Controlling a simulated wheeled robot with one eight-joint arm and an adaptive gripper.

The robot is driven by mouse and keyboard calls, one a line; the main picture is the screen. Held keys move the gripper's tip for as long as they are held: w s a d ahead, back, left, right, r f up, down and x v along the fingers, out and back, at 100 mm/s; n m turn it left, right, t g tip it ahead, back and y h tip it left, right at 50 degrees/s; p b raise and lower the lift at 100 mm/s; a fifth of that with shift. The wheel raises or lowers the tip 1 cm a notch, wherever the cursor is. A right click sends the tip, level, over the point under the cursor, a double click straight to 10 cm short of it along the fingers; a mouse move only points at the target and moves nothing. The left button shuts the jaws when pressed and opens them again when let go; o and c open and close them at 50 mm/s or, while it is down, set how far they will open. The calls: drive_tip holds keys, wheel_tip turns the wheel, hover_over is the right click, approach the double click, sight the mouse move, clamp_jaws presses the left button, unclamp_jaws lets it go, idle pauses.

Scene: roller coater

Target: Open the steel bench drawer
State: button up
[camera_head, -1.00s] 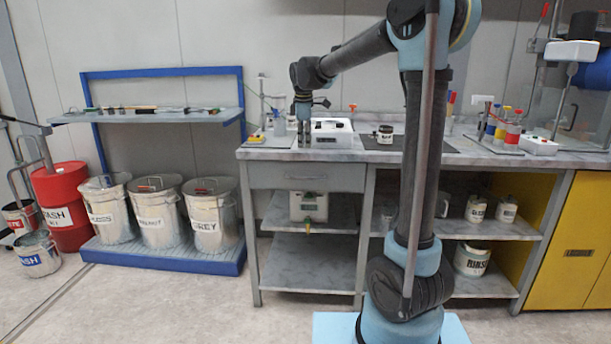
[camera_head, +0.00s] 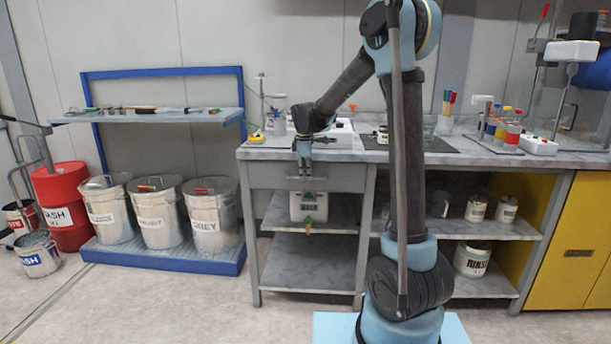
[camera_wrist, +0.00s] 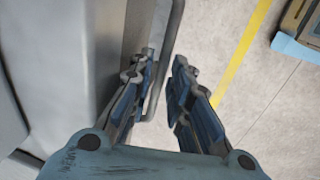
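The steel bench drawer (camera_head: 345,178) is a grey front under the left part of the worktop, and it looks closed. Its bar handle (camera_wrist: 172,28) runs down the wrist view, standing off from the drawer front (camera_wrist: 139,22). My gripper (camera_head: 304,175) points down in front of the drawer at handle height. In the wrist view my gripper (camera_wrist: 165,68) is open, with a finger on each side of the handle bar. The fingers look apart from each other, and I cannot tell whether either touches the bar. In the head view my gripper hides part of the handle.
The worktop edge (camera_head: 450,158) overhangs the drawer. Lidded bins (camera_head: 210,215) on a blue rack stand to the left. The floor (camera_head: 200,300) in front is clear.

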clamp_jaws()
drive_tip(key=shift+s, duration=0.1)
drive_tip(key=s, duration=2.3)
drive_tip(key=shift+s+a, duration=0.2)
drive_tip(key=shift+a, duration=0.2)
unclamp_jaws()
wheel_tip(320, 180, up, 12)
drive_tip(key=s, duration=0.2)
drive_tip(key=shift+f, duration=0.15)
